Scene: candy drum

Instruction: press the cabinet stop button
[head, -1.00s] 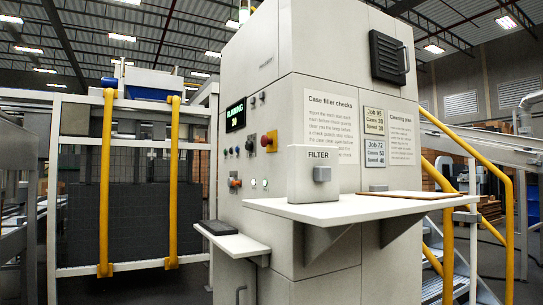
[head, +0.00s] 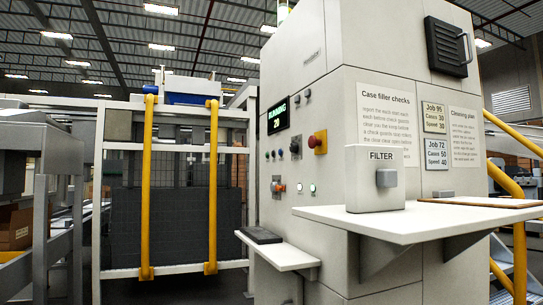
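The grey cabinet (head: 335,240) stands right of centre. On its left face, a dark display (head: 277,115) reads RUNNING and 20 in green. A red mushroom-shaped button (head: 317,142) on a yellow backing sits on the same face, near the corner. A black knob (head: 295,147) and several small buttons are to its left. Lower down are an orange-red control (head: 279,186) and two small lit buttons, one of them greenish (head: 312,188). Which control is labelled stop is too small to read. My gripper is not in view.
A white shelf (head: 420,222) juts from the cabinet's right face, with a FILTER box (head: 374,180) on it. A lower ledge (head: 277,253) with a dark pad juts below the controls. A fenced frame with yellow posts (head: 147,190) stands left. Yellow railings are at right.

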